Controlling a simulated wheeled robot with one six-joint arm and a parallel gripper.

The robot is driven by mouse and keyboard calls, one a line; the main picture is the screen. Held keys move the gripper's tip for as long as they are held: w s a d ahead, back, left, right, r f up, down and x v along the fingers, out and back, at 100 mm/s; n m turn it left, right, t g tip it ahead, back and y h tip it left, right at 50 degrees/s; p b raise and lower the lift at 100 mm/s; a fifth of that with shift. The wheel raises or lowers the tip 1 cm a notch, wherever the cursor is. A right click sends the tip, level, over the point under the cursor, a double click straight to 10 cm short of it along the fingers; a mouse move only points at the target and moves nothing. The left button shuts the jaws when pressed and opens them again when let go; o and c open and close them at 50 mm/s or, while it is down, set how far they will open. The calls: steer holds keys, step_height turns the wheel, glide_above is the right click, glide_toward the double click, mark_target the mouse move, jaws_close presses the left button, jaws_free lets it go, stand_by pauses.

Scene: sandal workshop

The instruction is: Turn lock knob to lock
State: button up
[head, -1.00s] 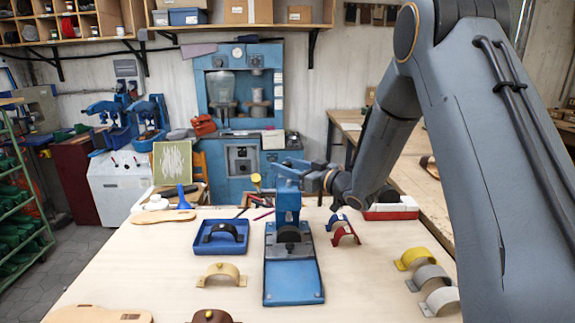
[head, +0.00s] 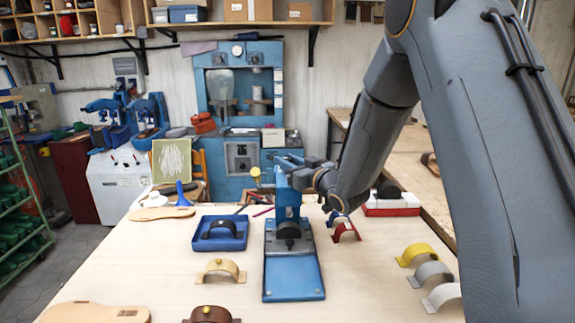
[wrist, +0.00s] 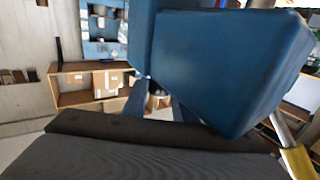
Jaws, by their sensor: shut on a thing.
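The blue press (head: 293,276) stands on the pale bench, with a flat base plate, a dark round part (head: 288,231) low on its column and a blue head at the top. My gripper (head: 287,162) is at the top of the press, coming in from the right. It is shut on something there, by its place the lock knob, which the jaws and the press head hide. In the wrist view the blue press head (wrist: 225,70) fills the upper right, close in front. A yellow grip on a silver rod (wrist: 299,163) shows at the lower right.
A blue tray (head: 197,246) holding a dark strap lies left of the press. Beige (head: 220,267) and brown straps lie nearer. A red strap (head: 346,229) is close on the right, below my arm. Yellow (head: 415,252), grey and white straps lie farther right. A red-and-white box (head: 385,211) stands behind.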

steer(key=shift+r+h, duration=0.1)
steer(key=shift+h, duration=0.2)
steer(key=o, duration=1)
steer(key=shift+o, duration=0.2)
steer(key=shift+a, duration=0.1)
steer(key=shift+y+p, duration=0.35)
steer(key=shift+y, duration=0.15)
